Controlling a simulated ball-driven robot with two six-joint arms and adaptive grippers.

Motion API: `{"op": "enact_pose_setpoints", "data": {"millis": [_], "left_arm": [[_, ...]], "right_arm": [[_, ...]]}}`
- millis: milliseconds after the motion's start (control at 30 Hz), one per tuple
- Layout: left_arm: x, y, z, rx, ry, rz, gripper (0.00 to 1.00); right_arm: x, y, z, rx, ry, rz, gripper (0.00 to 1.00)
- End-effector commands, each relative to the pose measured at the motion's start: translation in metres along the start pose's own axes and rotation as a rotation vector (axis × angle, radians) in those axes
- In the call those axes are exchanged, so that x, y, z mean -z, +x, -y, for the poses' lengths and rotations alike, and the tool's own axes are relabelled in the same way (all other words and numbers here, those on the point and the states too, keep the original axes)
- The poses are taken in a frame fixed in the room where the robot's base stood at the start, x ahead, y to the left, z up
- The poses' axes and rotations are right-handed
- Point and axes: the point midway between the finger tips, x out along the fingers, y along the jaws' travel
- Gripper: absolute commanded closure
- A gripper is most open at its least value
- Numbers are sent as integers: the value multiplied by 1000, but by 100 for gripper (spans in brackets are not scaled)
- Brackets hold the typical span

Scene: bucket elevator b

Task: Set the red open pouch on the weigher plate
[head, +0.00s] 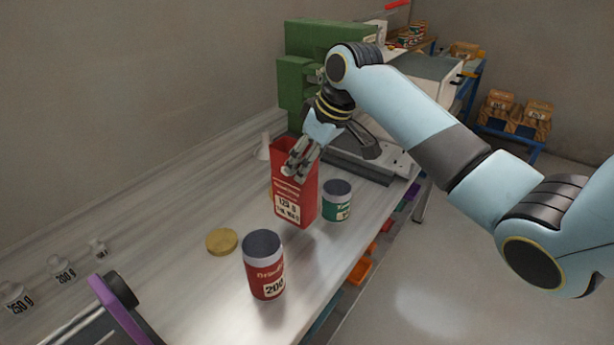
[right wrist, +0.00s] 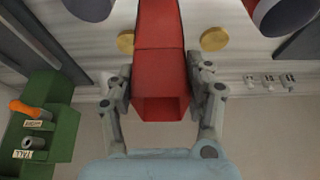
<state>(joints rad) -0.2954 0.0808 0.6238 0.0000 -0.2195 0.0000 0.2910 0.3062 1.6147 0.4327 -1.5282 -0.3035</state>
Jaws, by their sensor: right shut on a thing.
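The red open pouch (head: 290,200) is upright in the head view, with a white weight label on its front. My right gripper (head: 298,166) is shut on its upper part. In the right wrist view the two fingers press on both sides of the pouch (right wrist: 160,60), and its open mouth faces the camera. I cannot tell whether its base touches the bench or hangs just above it. A low dark grey, flat-topped unit (head: 355,168) behind the pouch looks like the weigher plate; my arm partly hides it.
A red jar (head: 264,270) stands in front and a green jar (head: 337,203) stands right of the pouch. A yellow disc (head: 221,242) lies to the left. Small labelled weights (head: 62,268) line the left side. A green machine (head: 300,75) stands behind. Bare bench (head: 185,285) lies front left.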

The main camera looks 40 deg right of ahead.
Motion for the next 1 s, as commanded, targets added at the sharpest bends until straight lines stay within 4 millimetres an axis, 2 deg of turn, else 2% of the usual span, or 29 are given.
{"op": "enact_pose_setpoints", "data": {"millis": [100, 300, 500, 667, 700, 800, 867, 1000], "left_arm": [[10, -2, 0, 0, -1, -14, 60], [1, -6, 0, 0, 0, -1, 60], [-10, -6, 0, -1, 0, 15, 60], [-10, -6, 0, -1, 0, 15, 60], [-9, -6, 0, -1, 0, 15, 60], [-8, -6, 0, -1, 0, 13, 60], [-7, -6, -1, -1, 0, 12, 60], [-6, -6, -1, -1, 0, 9, 60]], "right_arm": [[-4, 12, 1, 3, 1, 3, 66], [-15, 36, 1, 1, 0, 3, 66], [-15, 39, 0, 0, -1, 0, 66], [-16, 40, 0, 0, 0, 1, 66], [-16, 41, 0, 0, 0, 1, 45], [-16, 40, 0, 0, 0, 1, 32], [-16, 40, 0, 0, 0, 1, 25], [-16, 40, 0, 0, 0, 1, 25]]}}
